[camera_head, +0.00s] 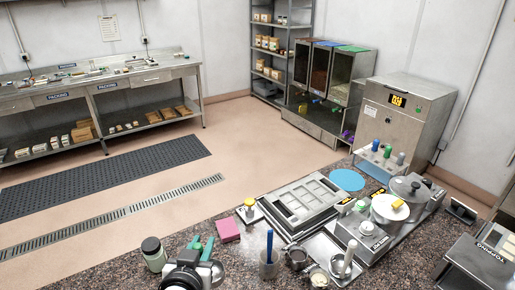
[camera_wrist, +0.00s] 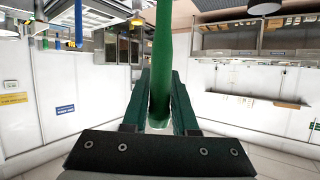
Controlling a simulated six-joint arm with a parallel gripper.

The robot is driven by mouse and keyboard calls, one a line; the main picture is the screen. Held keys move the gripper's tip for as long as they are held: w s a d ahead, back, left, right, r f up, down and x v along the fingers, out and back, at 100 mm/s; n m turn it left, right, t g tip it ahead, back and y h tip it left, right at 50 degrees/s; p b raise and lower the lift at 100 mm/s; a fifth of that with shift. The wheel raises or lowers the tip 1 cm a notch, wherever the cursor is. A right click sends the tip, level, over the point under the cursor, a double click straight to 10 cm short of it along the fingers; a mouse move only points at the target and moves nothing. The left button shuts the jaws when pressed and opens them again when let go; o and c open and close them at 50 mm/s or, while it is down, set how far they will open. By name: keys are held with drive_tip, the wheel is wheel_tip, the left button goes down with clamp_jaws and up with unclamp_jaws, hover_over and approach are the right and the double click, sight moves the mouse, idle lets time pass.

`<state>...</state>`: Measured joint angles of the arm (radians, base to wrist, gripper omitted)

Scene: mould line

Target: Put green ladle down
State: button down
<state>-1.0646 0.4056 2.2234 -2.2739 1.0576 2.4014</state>
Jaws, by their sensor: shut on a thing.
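The green ladle (camera_wrist: 164,45) shows in the wrist view as a long green shaft running up out of the top of the picture. My gripper (camera_wrist: 160,105) has dark green fingers shut on its lower part. The ladle's far end is out of that view. In the head view my gripper (camera_head: 202,246) is at the bottom, above the speckled counter, between a dark jar and a pink block. Green parts show there, but I cannot tell ladle from fingers, nor whether the ladle touches the counter.
A dark jar (camera_head: 153,254) and a pink block (camera_head: 228,230) flank my gripper. A metal mould tray (camera_head: 300,205), a blue round mat (camera_head: 347,180), a pot with a blue handle (camera_head: 269,264) and small metal cups (camera_head: 297,257) stand to the right. A grey machine (camera_head: 403,115) stands behind.

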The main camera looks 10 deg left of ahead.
drive_tip(key=s+a+f, duration=0.3)
drive_tip(key=a+f, duration=0.6)
drive_tip(key=shift+s+f, duration=0.2)
drive_tip(key=shift+f, duration=0.3)
drive_tip(key=c, duration=0.7)
unclamp_jaws()
